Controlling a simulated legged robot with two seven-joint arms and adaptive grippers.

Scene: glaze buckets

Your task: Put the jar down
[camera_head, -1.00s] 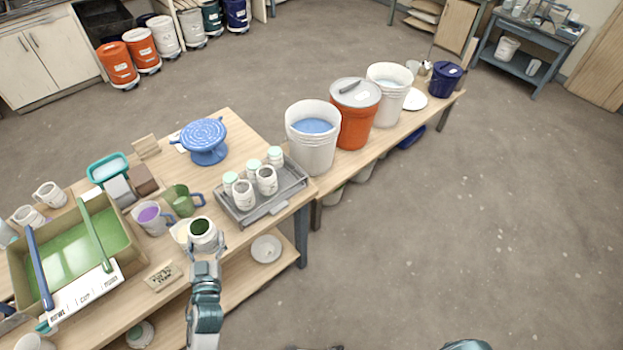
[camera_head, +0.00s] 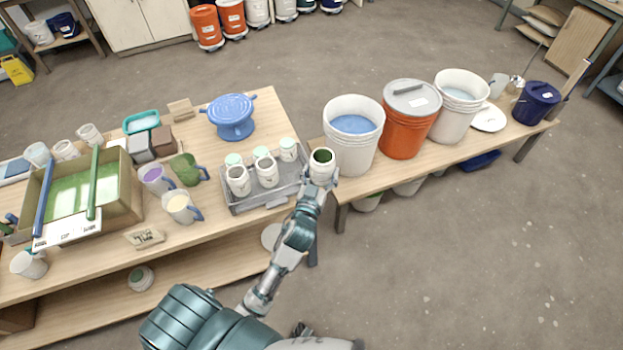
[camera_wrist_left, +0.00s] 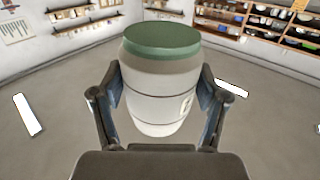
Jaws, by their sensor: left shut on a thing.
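The white jar (camera_head: 321,174) with a dark green top is in my left gripper (camera_head: 322,183), at the right end of a grey tray (camera_head: 243,207). In the left wrist view the jar (camera_wrist_left: 160,90) stands between the two fingers (camera_wrist_left: 160,108), its green top upward and leaning slightly. Its underside is hidden, so I cannot tell whether it touches anything. Several similar white jars (camera_head: 267,172) stand on the tray, to the left of the held one. My right gripper is not in view.
A white bucket of blue glaze (camera_head: 352,150) stands close right of the held jar, beside an orange lidded bucket (camera_head: 407,130). A blue turntable (camera_head: 232,118) is behind the tray. Mugs (camera_head: 180,207) and a green glaze basin (camera_head: 133,190) are left. The tray's front right part looks clear.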

